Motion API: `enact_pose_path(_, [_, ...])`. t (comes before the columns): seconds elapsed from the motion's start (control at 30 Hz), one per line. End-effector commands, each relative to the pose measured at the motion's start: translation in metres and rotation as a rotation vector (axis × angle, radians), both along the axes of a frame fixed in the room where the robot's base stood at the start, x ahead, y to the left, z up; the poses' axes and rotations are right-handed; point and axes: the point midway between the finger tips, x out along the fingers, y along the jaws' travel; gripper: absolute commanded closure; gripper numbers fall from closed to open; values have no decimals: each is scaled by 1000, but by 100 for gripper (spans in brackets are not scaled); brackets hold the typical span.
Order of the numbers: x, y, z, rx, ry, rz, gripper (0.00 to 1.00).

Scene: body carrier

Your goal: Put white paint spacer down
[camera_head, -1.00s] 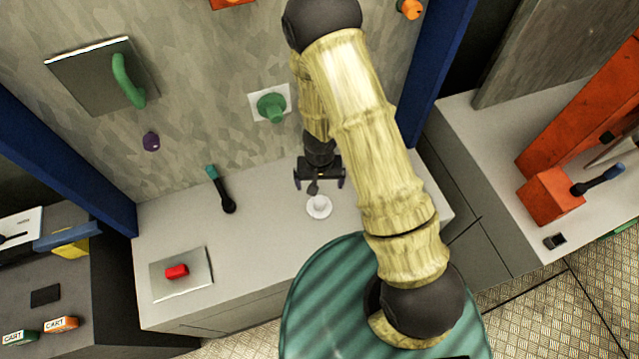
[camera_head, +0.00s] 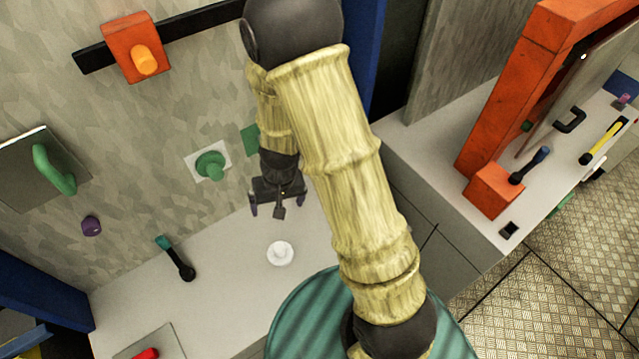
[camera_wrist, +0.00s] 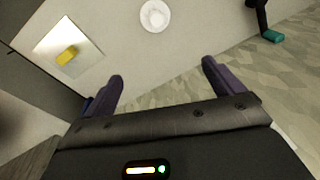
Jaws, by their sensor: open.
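The white paint spacer (camera_head: 280,253) is a small round white piece lying on the grey counter (camera_head: 225,265). It also shows in the wrist view (camera_wrist: 155,15), near the top edge, beyond my fingertips and apart from them. My gripper (camera_head: 279,207) is open and empty, above and behind the spacer near the wall. In the wrist view its two purple fingers (camera_wrist: 163,72) stand wide apart with nothing between them.
A black lever with a teal end (camera_head: 174,258) stands left of the spacer. A red button on a plate (camera_head: 147,353) is at the front left. A green knob (camera_head: 210,165) sits on the wall behind. Counter around the spacer is clear.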

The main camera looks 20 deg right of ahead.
Motion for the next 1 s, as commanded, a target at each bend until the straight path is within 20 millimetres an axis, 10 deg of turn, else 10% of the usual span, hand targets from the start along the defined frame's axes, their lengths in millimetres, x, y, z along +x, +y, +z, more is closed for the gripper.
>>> enact_pose_path(0.5, [-65,-84,135,-84,-134,8,7])
enact_pose_path(1.0, [-74,-94,144,-114,-144,5,7])
